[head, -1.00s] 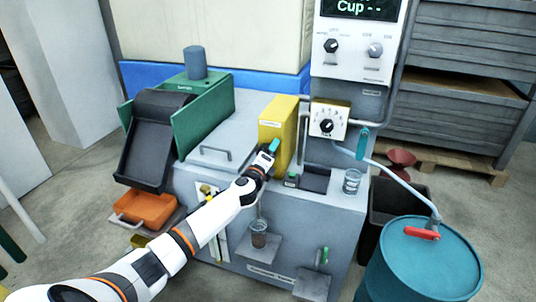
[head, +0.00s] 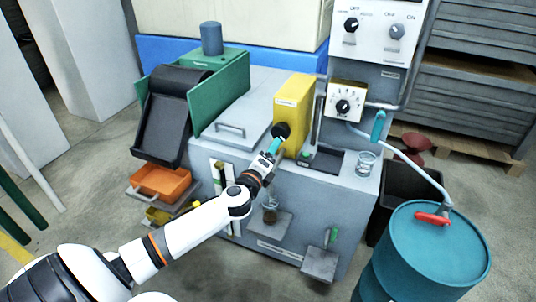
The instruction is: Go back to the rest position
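My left arm comes in from the lower left. Its gripper (head: 268,161) is at the front of the yellow box (head: 291,108), just below a teal handle (head: 275,145) that extends from a round black hub (head: 282,130). The fingertips are small and overlap the lower end of the handle. I cannot tell whether they grip it, touch it or are just apart from it. My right gripper is not in view.
The grey machine carries a green-sided black chute (head: 168,125), an orange tray (head: 160,182), a dial box (head: 345,102) and a glass beaker (head: 366,163). A cup (head: 270,210) stands on a front shelf. A teal drum (head: 425,255) is at right.

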